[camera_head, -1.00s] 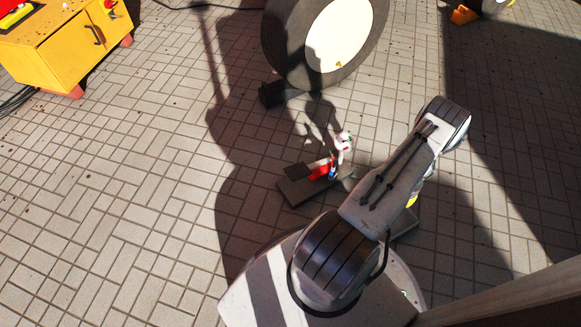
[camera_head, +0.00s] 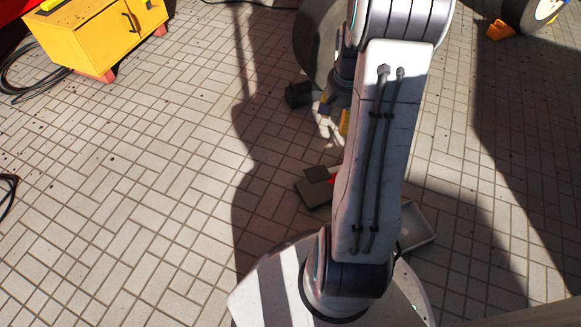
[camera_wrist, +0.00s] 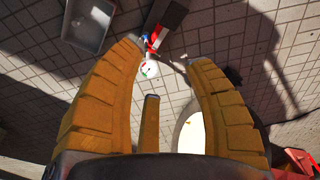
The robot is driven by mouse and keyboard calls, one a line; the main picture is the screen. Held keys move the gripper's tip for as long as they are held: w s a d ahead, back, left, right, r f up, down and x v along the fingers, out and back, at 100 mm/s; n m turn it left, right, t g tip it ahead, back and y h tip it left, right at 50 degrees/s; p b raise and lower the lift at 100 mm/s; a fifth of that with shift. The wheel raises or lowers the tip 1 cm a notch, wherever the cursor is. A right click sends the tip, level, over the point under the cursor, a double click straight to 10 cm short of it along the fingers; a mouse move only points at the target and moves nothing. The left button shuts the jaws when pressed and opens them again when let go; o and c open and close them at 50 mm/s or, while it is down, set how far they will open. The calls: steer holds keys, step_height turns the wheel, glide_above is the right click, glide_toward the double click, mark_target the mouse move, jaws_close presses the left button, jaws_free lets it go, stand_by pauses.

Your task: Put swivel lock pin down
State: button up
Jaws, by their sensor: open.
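My gripper (camera_wrist: 162,54) has its orange ridged fingers spread in the wrist view, with nothing held between them. Only part of it shows in the head view (camera_head: 334,122), beside my arm and in front of the wheel. A small item with a white round head (camera_wrist: 149,69) and red and blue parts (camera_wrist: 151,42) shows between the fingertips, beyond them. It may be the swivel lock pin, but I cannot tell surely. It is next to a dark flat block (camera_wrist: 172,14) on the paving. In the head view my arm hides most of it; a red bit (camera_head: 333,180) shows.
A large wheel (camera_head: 312,40) stands behind the gripper, with a small black block (camera_head: 298,94) near its foot. A grey tray (camera_head: 428,240) lies right of my arm. A yellow cabinet (camera_head: 85,40) stands far left, with cables beside it.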

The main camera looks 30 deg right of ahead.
steer(key=s+a+r+n, duration=0.3)
steer(key=a+r+n, duration=0.35)
steer(key=a, duration=0.65)
steer(key=s+a+r+n+t, duration=0.1)
steer(key=s+a+r+n, duration=0.3)
steer(key=s+a, duration=0.5)
steer(key=shift+s+y, duration=0.3)
steer(key=shift+s, duration=0.5)
steer(key=shift+r, duration=0.2)
